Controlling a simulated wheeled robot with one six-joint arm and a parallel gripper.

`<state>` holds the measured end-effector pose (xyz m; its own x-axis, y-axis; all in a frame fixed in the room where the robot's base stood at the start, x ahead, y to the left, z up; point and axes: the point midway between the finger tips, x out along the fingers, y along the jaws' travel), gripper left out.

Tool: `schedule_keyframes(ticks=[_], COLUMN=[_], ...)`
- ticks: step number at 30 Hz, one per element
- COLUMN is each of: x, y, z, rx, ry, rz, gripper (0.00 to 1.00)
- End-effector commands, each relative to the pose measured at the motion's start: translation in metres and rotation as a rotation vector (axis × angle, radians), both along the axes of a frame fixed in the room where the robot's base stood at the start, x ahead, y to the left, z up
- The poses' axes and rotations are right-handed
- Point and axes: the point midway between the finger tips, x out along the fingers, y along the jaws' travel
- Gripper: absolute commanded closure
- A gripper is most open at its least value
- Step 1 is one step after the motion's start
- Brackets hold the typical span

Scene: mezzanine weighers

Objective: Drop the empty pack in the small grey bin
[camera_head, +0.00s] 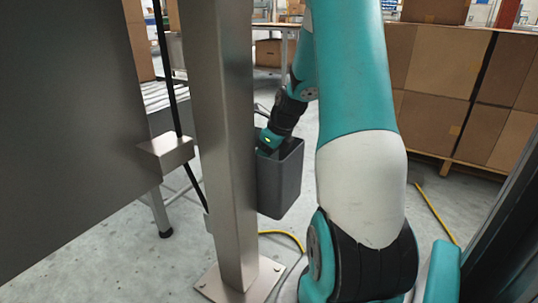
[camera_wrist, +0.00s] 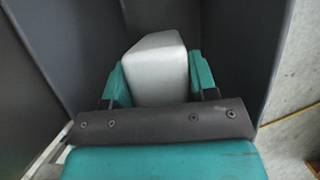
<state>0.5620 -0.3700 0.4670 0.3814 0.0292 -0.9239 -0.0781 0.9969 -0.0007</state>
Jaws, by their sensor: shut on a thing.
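My gripper (camera_wrist: 158,85) is shut on the empty pack (camera_wrist: 155,62), a pale grey-white block with a sloped top held between the teal fingers. The gripper and pack are inside the bin's opening, near its walls. In the head view the gripper (camera_head: 270,139) dips into the bin's top, and the pack is hidden there. The bin's floor is not clearly seen.
A metal post (camera_head: 222,130) with a bolted base plate stands close in front. A large grey panel (camera_head: 65,130) is on the left. Stacked cardboard boxes (camera_head: 440,60) are at back right. A yellow cable (camera_head: 283,236) lies on the concrete floor.

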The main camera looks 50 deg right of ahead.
Motion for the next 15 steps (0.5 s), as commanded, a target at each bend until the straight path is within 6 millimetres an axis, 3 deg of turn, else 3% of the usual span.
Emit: schedule_keyframes(ticks=[15], x=[0.000], y=[0.000], z=[-0.012], rx=[0.000], ry=[0.000], rz=[0.000], gripper=[0.71])
